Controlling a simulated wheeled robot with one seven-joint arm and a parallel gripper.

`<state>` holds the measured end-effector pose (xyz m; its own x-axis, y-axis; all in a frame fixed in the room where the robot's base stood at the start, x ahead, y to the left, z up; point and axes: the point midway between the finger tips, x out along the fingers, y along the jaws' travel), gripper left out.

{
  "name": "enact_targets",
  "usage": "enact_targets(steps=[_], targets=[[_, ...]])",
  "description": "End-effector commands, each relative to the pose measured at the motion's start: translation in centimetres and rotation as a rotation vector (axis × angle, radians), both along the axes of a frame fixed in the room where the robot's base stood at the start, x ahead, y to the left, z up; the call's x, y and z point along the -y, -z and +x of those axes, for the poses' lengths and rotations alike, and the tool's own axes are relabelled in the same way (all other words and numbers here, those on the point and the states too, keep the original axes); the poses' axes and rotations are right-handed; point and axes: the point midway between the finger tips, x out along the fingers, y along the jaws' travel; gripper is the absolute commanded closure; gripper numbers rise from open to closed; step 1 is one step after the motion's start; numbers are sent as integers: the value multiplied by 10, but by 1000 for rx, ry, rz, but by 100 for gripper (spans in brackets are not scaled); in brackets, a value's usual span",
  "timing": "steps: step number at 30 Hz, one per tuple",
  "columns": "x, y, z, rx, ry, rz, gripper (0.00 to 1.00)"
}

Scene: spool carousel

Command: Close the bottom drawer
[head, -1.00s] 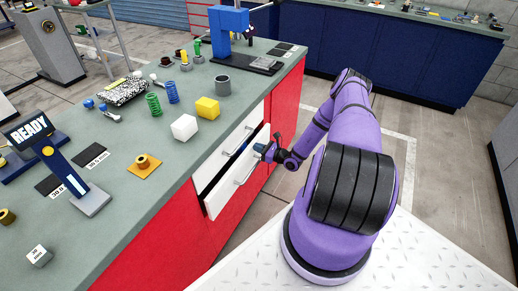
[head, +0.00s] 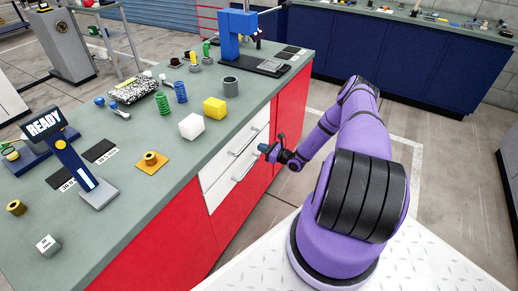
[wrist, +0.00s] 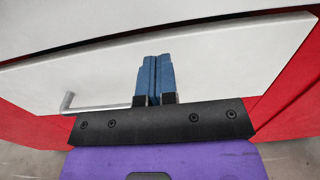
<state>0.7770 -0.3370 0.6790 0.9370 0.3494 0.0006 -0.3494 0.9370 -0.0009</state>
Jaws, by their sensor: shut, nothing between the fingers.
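The bottom drawer (head: 220,188) is a white front with a bar handle, set in the red bench below a second white drawer (head: 222,162). In the head view its front looks flush with the cabinet. In the wrist view the white drawer front (wrist: 225,65) fills the middle, with its grey handle (wrist: 95,107) at the left. My gripper (head: 265,149) is beside the drawer fronts at their right end. Its blue fingers (wrist: 154,78) are together and empty, pointing at the white front. I cannot tell whether the fingertips touch it.
The green benchtop (head: 130,205) holds a white cube (head: 191,126), a yellow block (head: 214,107), a grey cup (head: 230,86), springs and a blue press (head: 238,35). Open floor (head: 440,200) lies to the right of my arm.

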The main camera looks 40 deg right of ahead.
Motion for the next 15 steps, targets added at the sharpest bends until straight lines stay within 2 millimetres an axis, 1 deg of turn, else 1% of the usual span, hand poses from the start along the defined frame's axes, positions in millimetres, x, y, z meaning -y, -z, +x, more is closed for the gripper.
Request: enact_targets(steps=[3,9,12,15], targets=[[10,1,-24,-2,1,2,100],[25,1,-62,-3,1,1,100],[29,1,-77,-3,0,2,100],[34,1,-88,-2,0,0,100]])
